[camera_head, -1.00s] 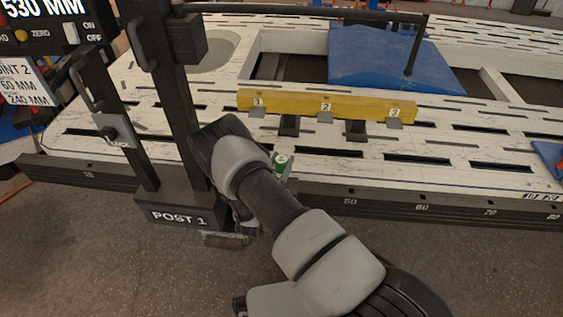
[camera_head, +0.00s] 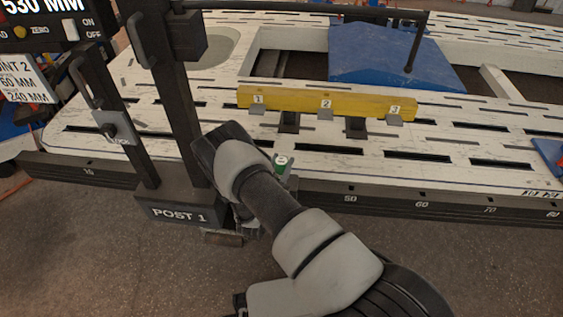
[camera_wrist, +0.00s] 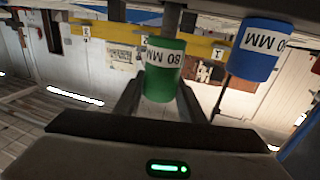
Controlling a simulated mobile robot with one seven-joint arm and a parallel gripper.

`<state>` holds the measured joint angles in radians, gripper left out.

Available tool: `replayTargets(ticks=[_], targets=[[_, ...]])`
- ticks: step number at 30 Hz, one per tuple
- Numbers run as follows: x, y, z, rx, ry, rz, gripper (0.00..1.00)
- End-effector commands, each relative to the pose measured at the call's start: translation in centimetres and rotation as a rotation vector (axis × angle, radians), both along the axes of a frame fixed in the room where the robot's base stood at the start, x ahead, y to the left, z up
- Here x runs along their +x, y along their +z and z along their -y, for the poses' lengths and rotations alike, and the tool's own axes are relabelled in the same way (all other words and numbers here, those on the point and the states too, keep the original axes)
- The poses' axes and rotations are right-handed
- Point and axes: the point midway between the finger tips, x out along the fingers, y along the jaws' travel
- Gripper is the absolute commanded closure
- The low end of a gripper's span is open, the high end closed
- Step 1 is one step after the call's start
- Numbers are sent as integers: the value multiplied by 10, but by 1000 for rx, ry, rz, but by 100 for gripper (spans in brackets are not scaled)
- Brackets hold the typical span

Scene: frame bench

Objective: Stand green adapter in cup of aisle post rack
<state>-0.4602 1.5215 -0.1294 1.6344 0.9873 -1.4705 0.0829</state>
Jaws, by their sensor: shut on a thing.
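The green adapter (camera_wrist: 165,70) is a short cylinder with an upside-down white "80 MM" label in the wrist view. My gripper (camera_wrist: 160,98) is shut on it, one dark finger on each side. In the head view the green adapter (camera_head: 283,165) shows only in part beside my arm, above the bench's front edge. My gripper there is mostly hidden behind my arm. A rack-like grey part (camera_head: 222,238) shows low beside the POST 1 base, mostly covered by my arm. I cannot make out an empty cup.
A blue cylinder (camera_wrist: 258,50) with a white label is close right of the green adapter. The black POST 1 (camera_head: 180,215) stands close left of my arm. A yellow numbered bar (camera_head: 290,105) and blue block (camera_head: 385,68) are on the slotted bench (camera_head: 450,165).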

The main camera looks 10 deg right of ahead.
Motion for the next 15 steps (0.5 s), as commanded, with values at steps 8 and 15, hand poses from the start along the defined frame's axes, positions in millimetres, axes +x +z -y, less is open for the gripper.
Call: replayTargets(ticks=[8,15], targets=[[0,-7,0,-1,0,2,96],[0,-12,0,-1,0,2,96]])
